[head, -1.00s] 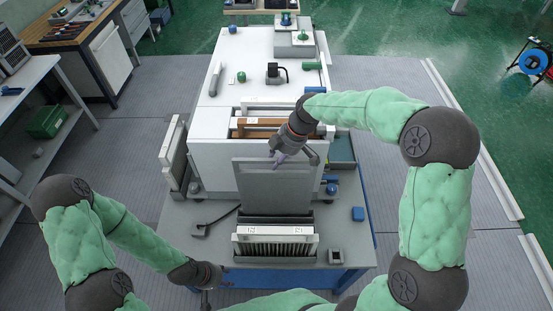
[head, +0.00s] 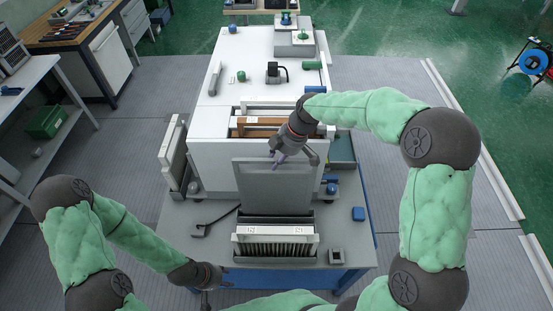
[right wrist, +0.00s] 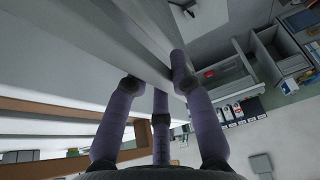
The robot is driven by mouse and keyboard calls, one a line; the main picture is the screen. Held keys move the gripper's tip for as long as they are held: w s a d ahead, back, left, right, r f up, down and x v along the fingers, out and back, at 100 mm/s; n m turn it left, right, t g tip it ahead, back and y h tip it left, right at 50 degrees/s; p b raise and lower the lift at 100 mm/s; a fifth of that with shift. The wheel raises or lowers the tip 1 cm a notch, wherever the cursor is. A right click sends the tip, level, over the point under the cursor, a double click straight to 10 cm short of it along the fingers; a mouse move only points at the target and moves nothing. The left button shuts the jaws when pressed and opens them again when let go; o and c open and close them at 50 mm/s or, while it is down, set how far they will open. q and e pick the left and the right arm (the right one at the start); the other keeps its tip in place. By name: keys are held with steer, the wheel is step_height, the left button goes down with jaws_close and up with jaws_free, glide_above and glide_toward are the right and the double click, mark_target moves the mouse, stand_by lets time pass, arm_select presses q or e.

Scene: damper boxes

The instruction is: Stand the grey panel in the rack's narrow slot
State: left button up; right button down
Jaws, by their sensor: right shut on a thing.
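The grey panel (head: 273,190) is upright in the middle of the head view. My right gripper (head: 279,158) is shut on its top edge; in the right wrist view the fingers (right wrist: 158,84) close on the edge of the grey panel (right wrist: 135,30). The rack (head: 275,251) stands on the front of the bench, with dark slots and a white labelled bar. The panel's lower edge meets the rack's back side in the picture; I cannot tell whether it is inside the narrow slot. My left gripper (head: 207,295) is low at the bottom edge, its fingers mostly cut off.
A white cabinet (head: 250,90) with an open top bay holding a brown-framed filter (head: 258,127) stands behind the panel. A white panel (head: 173,157) leans at its left.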

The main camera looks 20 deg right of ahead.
mark_target(276, 171)
steer(key=shift+f+b, duration=1.15)
steer(key=shift+f, duration=0.25)
steer(key=shift+f+b, duration=0.3)
steer(key=shift+b, duration=0.05)
steer(key=shift+f+b, duration=0.95)
steer(key=shift+f, duration=0.3)
steer(key=shift+f+b, duration=0.8)
steer(key=shift+b, duration=0.05)
